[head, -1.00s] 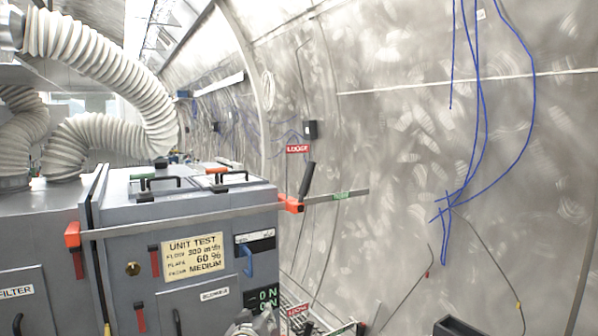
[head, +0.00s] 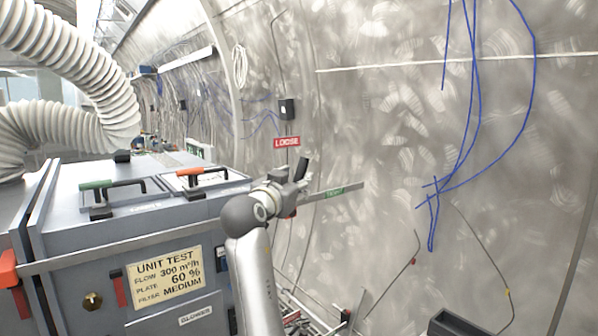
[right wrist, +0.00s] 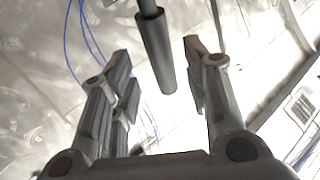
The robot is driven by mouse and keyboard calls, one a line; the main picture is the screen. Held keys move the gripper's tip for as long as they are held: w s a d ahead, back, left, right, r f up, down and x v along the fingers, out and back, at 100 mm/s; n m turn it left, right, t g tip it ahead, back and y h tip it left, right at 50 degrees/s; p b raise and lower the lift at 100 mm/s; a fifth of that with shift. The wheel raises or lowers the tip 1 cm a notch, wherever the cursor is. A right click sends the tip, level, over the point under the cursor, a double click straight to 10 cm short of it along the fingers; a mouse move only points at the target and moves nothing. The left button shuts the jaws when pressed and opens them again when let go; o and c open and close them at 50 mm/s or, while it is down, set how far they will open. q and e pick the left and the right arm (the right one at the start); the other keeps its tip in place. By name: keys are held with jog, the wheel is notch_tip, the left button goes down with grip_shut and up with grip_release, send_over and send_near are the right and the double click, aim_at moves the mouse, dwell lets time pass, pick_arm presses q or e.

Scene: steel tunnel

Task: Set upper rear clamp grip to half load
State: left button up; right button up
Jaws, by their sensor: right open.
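The upper clamp's steel bar (head: 130,245) runs across the grey unit, with a red jaw (head: 9,270) at its left end. Its black grip (head: 302,168) tilts up near the right end, between a red LOOSE tag (head: 287,142) and a green TIGHT tag (head: 335,191) on the bar. My right gripper (head: 290,180) is at this grip and hides most of the red sliding jaw. In the right wrist view the dark grip (right wrist: 156,55) lies between the open fingers, with space on both sides. My left gripper is not in view.
The grey unit (head: 60,285) carries a UNIT TEST plate (head: 165,275), and green (head: 97,185) and orange (head: 189,172) handles on top. White hoses (head: 75,60) arch above at left. Blue cables (head: 475,100) hang along the curved steel wall. A dark box (head: 455,326) is at bottom right.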

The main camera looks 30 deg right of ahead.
aim_at(297, 179)
jog(key=p+x, duration=0.1)
jog(key=x, duration=0.2)
jog(key=shift+w+d, duration=0.2)
jog(key=shift+w, duration=0.05)
jog(key=shift+w+d, duration=0.1)
jog(key=shift+d, duration=0.05)
jog(key=shift+c, duration=0.7)
jog(key=c, duration=0.5)
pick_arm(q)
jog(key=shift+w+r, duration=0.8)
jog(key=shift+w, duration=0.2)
pick_arm(e)
grip_shut()
